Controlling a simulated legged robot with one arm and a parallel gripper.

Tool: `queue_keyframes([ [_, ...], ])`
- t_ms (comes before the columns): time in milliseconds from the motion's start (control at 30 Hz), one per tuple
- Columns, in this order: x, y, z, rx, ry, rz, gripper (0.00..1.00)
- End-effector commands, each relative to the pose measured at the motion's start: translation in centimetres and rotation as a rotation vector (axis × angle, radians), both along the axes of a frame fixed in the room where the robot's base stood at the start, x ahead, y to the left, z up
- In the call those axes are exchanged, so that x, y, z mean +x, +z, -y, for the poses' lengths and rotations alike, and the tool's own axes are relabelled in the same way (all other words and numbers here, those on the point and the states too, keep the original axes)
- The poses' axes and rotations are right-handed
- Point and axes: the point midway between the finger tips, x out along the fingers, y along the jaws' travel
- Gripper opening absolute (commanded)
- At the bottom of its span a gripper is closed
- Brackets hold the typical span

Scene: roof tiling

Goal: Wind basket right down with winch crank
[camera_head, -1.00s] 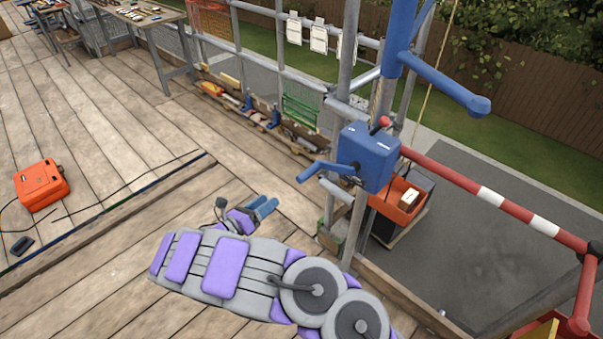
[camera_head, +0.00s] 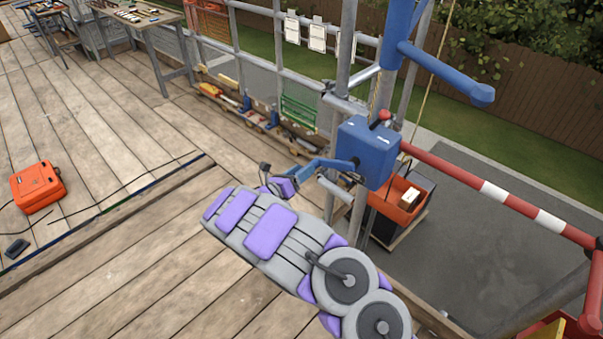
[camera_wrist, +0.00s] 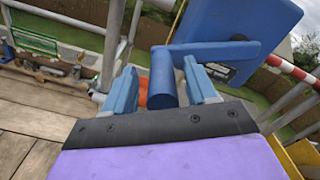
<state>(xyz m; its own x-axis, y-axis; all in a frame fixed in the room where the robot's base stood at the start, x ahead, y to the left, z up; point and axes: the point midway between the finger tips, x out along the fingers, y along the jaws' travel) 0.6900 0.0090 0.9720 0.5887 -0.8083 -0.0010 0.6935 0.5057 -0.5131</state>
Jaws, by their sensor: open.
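The blue winch (camera_head: 367,152) is fixed to a scaffold post at the deck edge. Its blue crank arm (camera_head: 338,163) points left towards my gripper (camera_head: 300,176). In the wrist view, the blue crank handle (camera_wrist: 163,85) stands between the two blue fingers of my open gripper (camera_wrist: 162,76), with a visible gap on the right side. The winch box (camera_wrist: 235,25) fills the upper right of the wrist view.
A red and white rail (camera_head: 490,192) runs right of the winch. Scaffold posts (camera_head: 345,60) stand beside it. An orange case (camera_head: 38,187) lies on the deck at left. A workbench (camera_head: 140,18) stands at the back. The deck between is mostly clear.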

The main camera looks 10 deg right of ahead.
Motion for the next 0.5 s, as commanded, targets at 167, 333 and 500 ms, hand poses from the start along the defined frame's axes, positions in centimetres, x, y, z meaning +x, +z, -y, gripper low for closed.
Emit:
queue_keyframes([
  [167,0.33,0.03,0.53,0.0,-0.001,0.0,0.57],
  [333,0.34,0.06,0.51,0.0,-0.001,0.0,0.57],
  [500,0.34,0.05,0.49,0.0,-0.001,0.0,0.44],
])
